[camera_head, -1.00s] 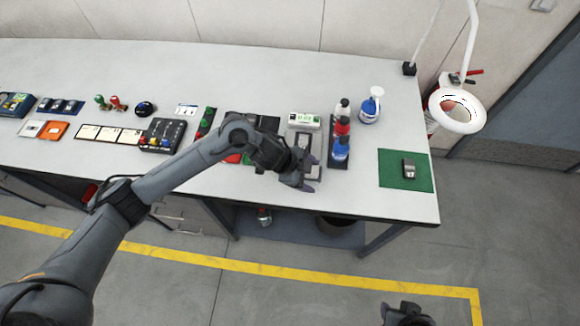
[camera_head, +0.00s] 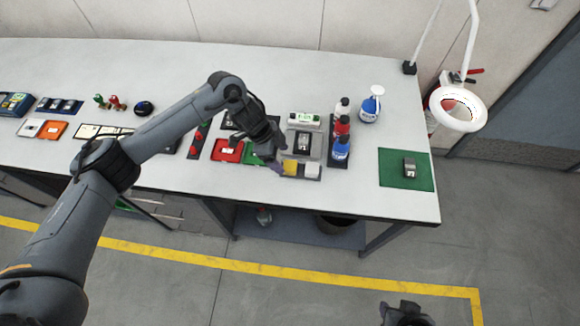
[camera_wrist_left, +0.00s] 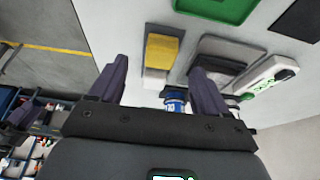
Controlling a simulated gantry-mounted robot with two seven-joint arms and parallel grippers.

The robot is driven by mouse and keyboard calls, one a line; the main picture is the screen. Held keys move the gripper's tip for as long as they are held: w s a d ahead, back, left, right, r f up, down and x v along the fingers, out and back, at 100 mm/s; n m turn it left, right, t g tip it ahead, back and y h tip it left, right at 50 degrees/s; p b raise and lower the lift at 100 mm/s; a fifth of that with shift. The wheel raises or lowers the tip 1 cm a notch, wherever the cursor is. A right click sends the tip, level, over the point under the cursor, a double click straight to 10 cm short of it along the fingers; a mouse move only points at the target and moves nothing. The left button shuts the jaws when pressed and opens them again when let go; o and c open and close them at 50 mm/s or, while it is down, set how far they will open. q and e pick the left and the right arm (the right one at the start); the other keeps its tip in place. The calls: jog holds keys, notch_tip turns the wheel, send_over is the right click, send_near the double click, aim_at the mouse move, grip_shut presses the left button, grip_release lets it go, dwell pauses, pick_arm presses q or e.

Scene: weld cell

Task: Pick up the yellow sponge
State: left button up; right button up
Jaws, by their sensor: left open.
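The yellow sponge (camera_head: 290,168) lies near the front edge of the workbench, beside a whitish block (camera_head: 312,170). My left gripper (camera_head: 276,163) is just left of the sponge in the head view, above the bench, and partly overlaps its surroundings. In the left wrist view the sponge (camera_wrist_left: 162,52) lies beyond and between the two spread purple fingers of my left gripper (camera_wrist_left: 160,78).
A grey device (camera_head: 303,145) stands behind the sponge, with a row of bottles (camera_head: 342,130) to its right. A red tray (camera_head: 228,150) and a green tray (camera_wrist_left: 218,8) lie nearby. A green mat (camera_head: 393,178) holds a small device. Bare bench lies in front of the bottles.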

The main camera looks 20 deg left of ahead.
aim_at(290, 165)
pick_arm(q)
jog(key=shift+d+x, duration=0.15)
jog(key=shift+x, duration=1.15)
jog(key=shift+d+x, duration=0.15)
jog(key=shift+x, duration=1.15)
jog(key=shift+w+r, duration=0.15)
jog(key=c, duration=1.2)
notch_tip(290, 165, up, 4)
jog(key=shift+r, duration=0.25)
jog(key=d+r, duration=0.2)
jog(key=d, duration=0.1)
jog(key=s+d+r, duration=0.1)
jog(key=d+r, duration=0.1)
jog(key=d, duration=0.2)
jog(key=d+r, duration=0.2)
jog(key=d, duration=0.2)
jog(key=shift+s+d+r+p, duration=0.25)
jog(key=shift+s+p, duration=0.05)
jog(key=shift+s, duration=0.1)
